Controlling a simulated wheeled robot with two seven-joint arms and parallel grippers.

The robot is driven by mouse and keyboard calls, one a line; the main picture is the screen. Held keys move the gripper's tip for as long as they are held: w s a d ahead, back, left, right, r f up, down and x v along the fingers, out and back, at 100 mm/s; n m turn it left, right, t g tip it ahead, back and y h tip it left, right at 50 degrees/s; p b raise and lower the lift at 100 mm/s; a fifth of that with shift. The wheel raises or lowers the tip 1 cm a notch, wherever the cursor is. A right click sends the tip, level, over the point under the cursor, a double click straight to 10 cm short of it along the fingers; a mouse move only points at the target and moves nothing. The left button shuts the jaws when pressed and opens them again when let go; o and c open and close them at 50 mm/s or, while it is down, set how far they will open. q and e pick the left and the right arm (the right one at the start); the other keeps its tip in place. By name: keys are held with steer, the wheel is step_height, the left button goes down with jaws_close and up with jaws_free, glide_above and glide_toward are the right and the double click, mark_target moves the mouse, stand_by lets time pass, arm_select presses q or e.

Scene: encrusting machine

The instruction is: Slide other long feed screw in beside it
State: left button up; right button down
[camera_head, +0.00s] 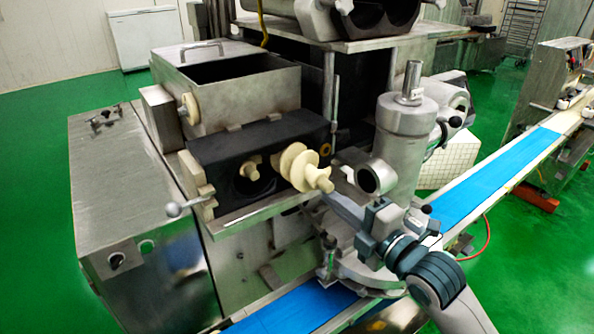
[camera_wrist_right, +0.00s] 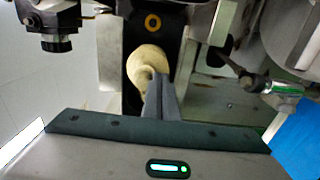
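The black housing block (camera_head: 215,150) has two bores side by side. In the left bore sits one feed screw, and its cream shaft end (camera_head: 251,169) shows. The other long feed screw (camera_head: 296,165) sticks out of the right side of the block, its cream flights and shaft end outside; how deep it sits is hidden. It also shows in the right wrist view (camera_wrist_right: 146,62). My right gripper (camera_head: 328,196) is at the outer end of this screw. In the wrist view its fingers (camera_wrist_right: 160,80) look shut together, tips beside or against the shaft end. My left gripper is not in view.
An open steel hopper (camera_head: 225,88) stands above the block. A grey upright cylinder (camera_head: 404,140) with a round side opening stands close right of my gripper. A ball-ended lever (camera_head: 174,209) juts out at the left. A blue conveyor belt (camera_head: 495,180) runs at the right.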

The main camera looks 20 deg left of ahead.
mark_target(317, 187)
steer(key=shift+b+x, duration=0.5)
steer(key=shift+x, duration=2.9)
steer(key=shift+b+x, duration=0.7)
steer(key=shift+x, duration=2.4)
steer(key=shift+p+v, duration=1.15)
steer(key=shift+v, duration=1.4)
steer(key=p+v, duration=0.1)
steer(key=v, duration=0.4)
steer(key=shift+p, duration=0.35)
